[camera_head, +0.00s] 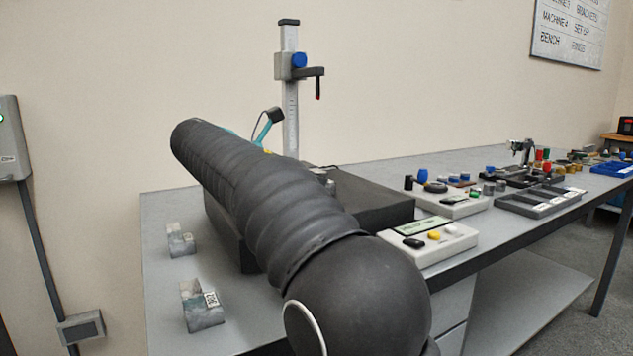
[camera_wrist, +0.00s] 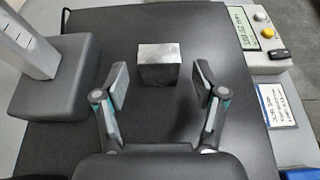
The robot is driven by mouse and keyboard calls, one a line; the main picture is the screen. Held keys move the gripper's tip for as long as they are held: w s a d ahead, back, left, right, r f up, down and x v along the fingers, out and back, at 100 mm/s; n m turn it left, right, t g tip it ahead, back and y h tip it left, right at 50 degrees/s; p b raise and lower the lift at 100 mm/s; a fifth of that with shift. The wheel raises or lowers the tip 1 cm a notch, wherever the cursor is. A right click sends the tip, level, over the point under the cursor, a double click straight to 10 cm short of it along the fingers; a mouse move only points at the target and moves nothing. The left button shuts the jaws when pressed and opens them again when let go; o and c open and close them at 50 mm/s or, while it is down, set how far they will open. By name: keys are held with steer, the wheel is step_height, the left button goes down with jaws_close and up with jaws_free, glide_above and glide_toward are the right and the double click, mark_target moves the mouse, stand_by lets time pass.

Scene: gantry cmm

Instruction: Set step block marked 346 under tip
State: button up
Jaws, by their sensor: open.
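A grey metal block (camera_wrist: 159,72) sits on the black plate (camera_wrist: 215,35) in the wrist view, just beyond and between the fingertips of my open gripper (camera_wrist: 162,84). The fingers stand apart from its sides; I see no marking on it. Two grey step blocks stand on the bench at the left in the head view: a far one (camera_head: 181,241) and a near one (camera_head: 197,309) with a small label too small to read. A height gauge (camera_head: 290,95) rises behind my arm, its dark red-ended tip (camera_head: 318,88) pointing down. My arm hides much of the plate there.
The gauge's grey base (camera_wrist: 55,85) stands on the plate left of my gripper. A control box (camera_head: 430,242) with a display and buttons sits on the bench (camera_head: 162,290) right of the plate. Trays (camera_head: 540,201) and small parts crowd further right.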

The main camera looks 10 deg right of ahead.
steer(key=v, duration=0.9)
steer(key=shift+r, duration=0.1)
